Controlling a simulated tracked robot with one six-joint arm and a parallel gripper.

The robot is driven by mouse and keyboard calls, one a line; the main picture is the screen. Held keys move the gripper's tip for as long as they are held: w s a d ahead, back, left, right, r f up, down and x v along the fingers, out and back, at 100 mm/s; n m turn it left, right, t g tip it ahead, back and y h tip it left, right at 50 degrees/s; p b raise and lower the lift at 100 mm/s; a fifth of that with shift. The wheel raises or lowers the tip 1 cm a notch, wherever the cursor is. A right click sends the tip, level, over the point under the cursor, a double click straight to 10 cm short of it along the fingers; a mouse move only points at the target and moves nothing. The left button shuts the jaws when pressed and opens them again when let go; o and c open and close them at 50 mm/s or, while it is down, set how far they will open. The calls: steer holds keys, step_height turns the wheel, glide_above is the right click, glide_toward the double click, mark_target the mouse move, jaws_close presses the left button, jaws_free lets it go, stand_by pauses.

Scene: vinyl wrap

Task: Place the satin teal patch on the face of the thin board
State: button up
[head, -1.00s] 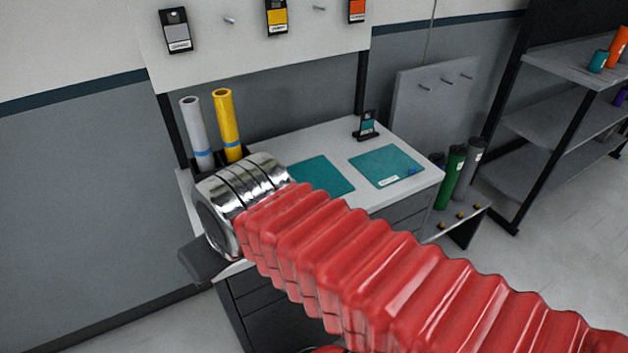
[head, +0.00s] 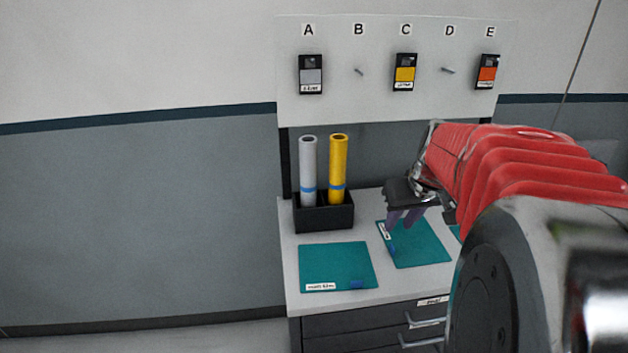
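A teal patch (head: 420,247) lies on the bench top, turned at an angle, with a small white label at its left edge. A second teal patch (head: 338,265) lies to its left, with a white label whose print I cannot read surely and a blue tab. A sliver of teal (head: 456,232) shows farther right, mostly hidden by my arm. I cannot tell which patch is satin. My gripper (head: 402,220) points down over the angled patch's label end, its two fingers apart; I cannot tell whether they touch it. I cannot make out the thin board.
A black holder (head: 324,218) with a grey roll (head: 308,170) and a yellow roll (head: 338,168) stands at the bench's back left. A pegboard (head: 430,105) lettered A to E carries swatch cards at A, C and E; pegs B and D are bare. Drawers (head: 370,325) are below.

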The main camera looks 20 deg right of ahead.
steer(key=d, duration=0.3)
steer(key=shift+s+f, duration=0.1)
steer(key=shift+f, duration=0.2)
glide_above(393, 247)
steer(key=s, duration=0.2)
steer(key=shift+a+f, duration=0.15)
steer(key=shift+f, duration=1.85)
steer(key=shift+a+f, duration=0.15)
steer(key=shift+f, duration=1.85)
steer(key=shift+f, duration=0.15)
steer(key=shift+x, duration=2.45)
steer(key=shift+s, duration=0.1)
steer(key=shift+c, duration=0.4)
jaws_close()
